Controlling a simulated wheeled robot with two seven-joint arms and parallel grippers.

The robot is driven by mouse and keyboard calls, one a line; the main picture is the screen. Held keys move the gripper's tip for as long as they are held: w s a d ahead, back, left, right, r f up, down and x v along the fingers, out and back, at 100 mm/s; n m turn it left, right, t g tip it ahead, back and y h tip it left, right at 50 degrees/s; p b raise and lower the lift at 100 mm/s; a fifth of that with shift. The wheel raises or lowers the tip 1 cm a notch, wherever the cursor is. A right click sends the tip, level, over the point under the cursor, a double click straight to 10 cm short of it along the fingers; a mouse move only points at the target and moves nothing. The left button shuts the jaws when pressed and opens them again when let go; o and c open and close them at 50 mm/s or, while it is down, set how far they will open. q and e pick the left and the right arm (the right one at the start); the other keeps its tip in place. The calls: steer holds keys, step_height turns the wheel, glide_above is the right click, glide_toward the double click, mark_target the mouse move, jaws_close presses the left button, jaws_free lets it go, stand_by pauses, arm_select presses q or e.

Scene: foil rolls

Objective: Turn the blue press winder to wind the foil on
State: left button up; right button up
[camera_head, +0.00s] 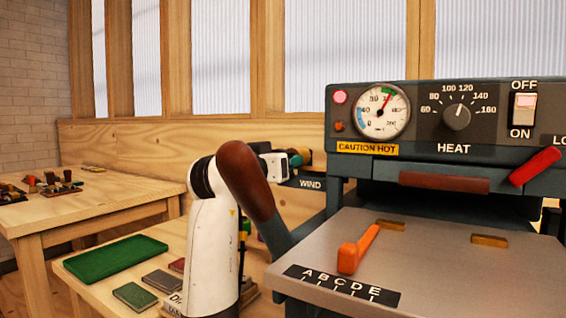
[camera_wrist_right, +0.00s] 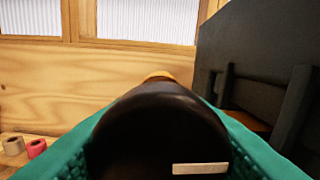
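The dark blue-grey press (camera_head: 440,170) fills the right of the head view. Its WIND plate (camera_head: 311,184) is on its left side, where the winder is mostly hidden behind my right gripper (camera_head: 293,158). In the right wrist view, the teal fingers of my right gripper flank and touch a dark brown rounded knob (camera_wrist_right: 158,128), which looks like the winder's handle. An orange part (camera_wrist_right: 158,76) shows just beyond the knob. The foil on the winder is hidden. My left gripper is in neither view.
The press's brown lever grip (camera_head: 243,178) stands in front of my right wrist. An orange handle (camera_head: 357,249) lies over the platen (camera_head: 450,270). A green tray (camera_head: 115,257) and small blocks rest on the left bench. Small rolls (camera_wrist_right: 36,147) show in the wrist view.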

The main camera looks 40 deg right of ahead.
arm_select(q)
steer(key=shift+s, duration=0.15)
arm_select(e)
steer(key=shift+c, duration=0.2)
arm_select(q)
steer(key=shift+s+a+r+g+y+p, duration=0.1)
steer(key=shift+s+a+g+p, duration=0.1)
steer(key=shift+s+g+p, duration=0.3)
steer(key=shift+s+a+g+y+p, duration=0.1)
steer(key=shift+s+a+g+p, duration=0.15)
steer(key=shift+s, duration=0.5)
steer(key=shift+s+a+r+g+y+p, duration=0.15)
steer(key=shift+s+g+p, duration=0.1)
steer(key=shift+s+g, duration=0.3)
arm_select(e)
steer(key=shift+w+m, duration=0.1)
steer(key=shift+m, duration=3.4)
steer(key=o, duration=1)
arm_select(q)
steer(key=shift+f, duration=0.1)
